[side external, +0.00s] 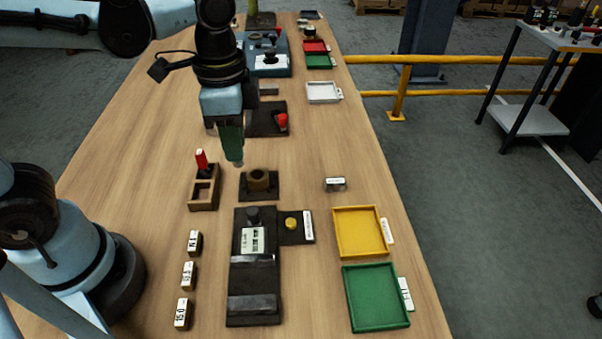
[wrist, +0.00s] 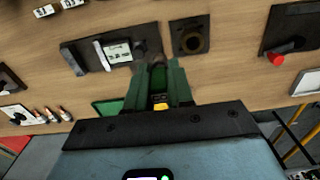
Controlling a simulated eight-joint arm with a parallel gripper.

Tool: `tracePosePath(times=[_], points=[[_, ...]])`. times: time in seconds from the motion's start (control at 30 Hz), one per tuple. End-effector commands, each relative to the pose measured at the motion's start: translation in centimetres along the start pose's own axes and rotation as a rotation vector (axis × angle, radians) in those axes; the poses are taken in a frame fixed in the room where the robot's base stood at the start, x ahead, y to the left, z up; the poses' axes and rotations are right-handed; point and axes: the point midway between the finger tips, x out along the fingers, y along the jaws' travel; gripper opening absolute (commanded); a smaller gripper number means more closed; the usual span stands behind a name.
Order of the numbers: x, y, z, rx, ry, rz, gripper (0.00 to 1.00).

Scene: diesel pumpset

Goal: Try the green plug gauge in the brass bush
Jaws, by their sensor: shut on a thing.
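My gripper (side external: 231,143) has dark green fingers and is shut on the green plug gauge (wrist: 158,76). The gauge is mostly hidden between the fingers, and its pale metal tip (side external: 238,164) shows below them in the side view. The brass bush (side external: 258,181) stands on a dark square base, its bore facing up. The gauge is above the table, up and to the left of the bush in the side view, and apart from it. In the wrist view the bush (wrist: 190,41) lies up and to the right of the fingers.
A wooden holder (side external: 203,194) has a red-handled gauge (side external: 202,160) and an open square pocket. A dark fixture (side external: 254,278) with a yellow button stands in front of the bush. Yellow (side external: 359,231) and green (side external: 375,297) trays are at right. Labelled blocks (side external: 189,274) stand at left.

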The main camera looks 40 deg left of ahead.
Motion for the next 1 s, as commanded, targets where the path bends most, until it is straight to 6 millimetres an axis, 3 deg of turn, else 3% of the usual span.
tracePosePath(times=[0.1,0.33,1.0], points=[[0.5,-2.6,-1.1,-0.005,0.0,0.0,0.0],[1.2,-5.5,-2.0,-0.001,0.001,0.0,0.0],[2.3,-6.0,-2.1,0.001,0.001,0.0,0.0]])
